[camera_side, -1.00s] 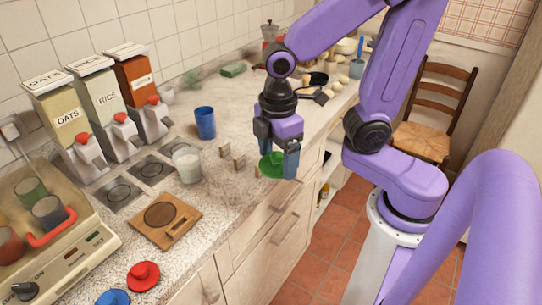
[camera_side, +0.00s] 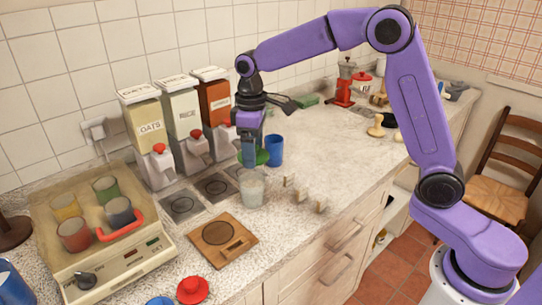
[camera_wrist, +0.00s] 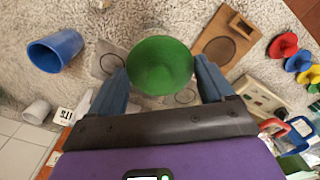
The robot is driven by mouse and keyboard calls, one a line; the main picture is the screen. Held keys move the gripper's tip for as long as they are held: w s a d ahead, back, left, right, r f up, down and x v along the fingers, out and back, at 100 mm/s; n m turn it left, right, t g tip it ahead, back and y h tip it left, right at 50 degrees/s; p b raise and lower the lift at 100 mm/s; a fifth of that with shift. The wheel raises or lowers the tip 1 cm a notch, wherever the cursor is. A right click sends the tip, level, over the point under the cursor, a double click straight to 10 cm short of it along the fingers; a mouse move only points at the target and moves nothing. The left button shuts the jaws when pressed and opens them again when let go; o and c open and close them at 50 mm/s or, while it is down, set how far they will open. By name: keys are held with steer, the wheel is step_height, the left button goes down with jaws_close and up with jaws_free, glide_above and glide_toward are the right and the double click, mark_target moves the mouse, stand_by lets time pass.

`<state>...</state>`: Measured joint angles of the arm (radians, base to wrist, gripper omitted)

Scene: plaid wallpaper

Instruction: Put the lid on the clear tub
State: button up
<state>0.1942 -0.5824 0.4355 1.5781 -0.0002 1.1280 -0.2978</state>
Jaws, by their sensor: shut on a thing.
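My gripper (camera_side: 250,155) is shut on a green round lid (camera_side: 262,157) and holds it above the counter. In the wrist view the lid (camera_wrist: 160,65) sits between the two fingers (camera_wrist: 165,82). The clear tub (camera_side: 252,188), a translucent cup with pale contents, stands upright on the counter just below and in front of the lid in the side view. The lid appears apart from the tub.
A blue cup (camera_side: 276,150) stands close to the right of my gripper. Dispensers (camera_side: 187,130) stand behind left. A red lid (camera_side: 193,290) lies at the front.

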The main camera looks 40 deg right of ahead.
steer(key=shift+w+d+f, duration=0.15)
steer(key=shift+w+f, duration=0.15)
steer(key=shift+w, duration=0.4)
step_height(320, 180, down, 6)
steer(key=shift+f, duration=0.25)
stand_by(2.3)
steer(key=o, duration=0.9)
steer(key=shift+r, duration=3.5)
